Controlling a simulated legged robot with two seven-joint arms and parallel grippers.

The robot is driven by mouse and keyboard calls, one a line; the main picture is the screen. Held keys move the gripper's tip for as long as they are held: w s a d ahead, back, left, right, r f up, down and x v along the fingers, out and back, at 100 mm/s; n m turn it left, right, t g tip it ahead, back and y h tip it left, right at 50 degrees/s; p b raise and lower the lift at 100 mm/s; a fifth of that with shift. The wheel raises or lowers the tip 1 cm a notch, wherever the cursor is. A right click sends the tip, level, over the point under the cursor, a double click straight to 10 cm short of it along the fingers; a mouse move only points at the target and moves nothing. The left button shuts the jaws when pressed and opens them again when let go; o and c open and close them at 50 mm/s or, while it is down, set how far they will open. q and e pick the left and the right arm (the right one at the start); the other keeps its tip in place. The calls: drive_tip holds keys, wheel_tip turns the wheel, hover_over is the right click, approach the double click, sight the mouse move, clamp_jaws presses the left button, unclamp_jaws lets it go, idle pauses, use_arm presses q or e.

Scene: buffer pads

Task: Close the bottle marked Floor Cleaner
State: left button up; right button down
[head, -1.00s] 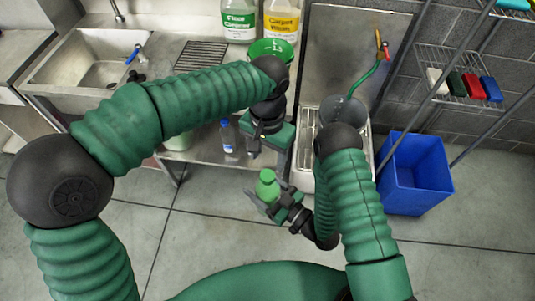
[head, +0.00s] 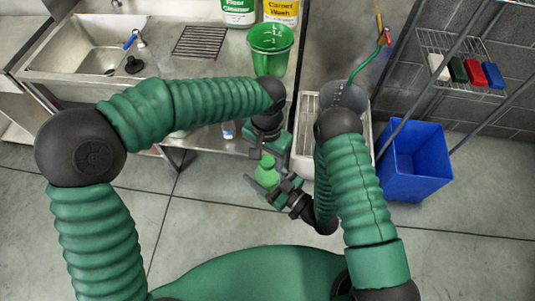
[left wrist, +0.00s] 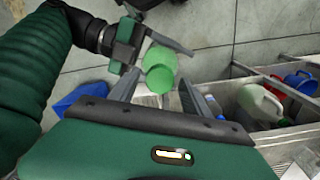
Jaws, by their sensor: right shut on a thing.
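The white jug labelled Floor Cleaner (head: 238,12), with a green label, stands at the top edge of the head view; its top is cut off. My right gripper (head: 268,184) is shut on a small green rounded object (head: 267,174), seemingly a cap or small bottle. It also shows in the left wrist view (left wrist: 160,75). My left gripper (head: 264,152) is just above that object. In the left wrist view its fingers (left wrist: 156,100) are spread, with the green object between or just beyond them; contact cannot be told.
A yellow-labelled Carpet Wash jug (head: 281,10) stands beside the Floor Cleaner. A green bucket (head: 271,48) is on the counter in front. A sink (head: 85,45) lies left, a blue bin (head: 413,165) right. The wrist view shows shelves with containers (left wrist: 258,102).

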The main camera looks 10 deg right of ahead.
use_arm(q)
clamp_jaws()
drive_tip(key=shift+o, duration=1.1)
unclamp_jaws()
drive_tip(key=shift+r, duration=0.15)
wheel_tip(320, 180, up, 12)
drive_tip(key=shift+w+f, duration=0.1)
drive_tip(key=shift+f, duration=0.1)
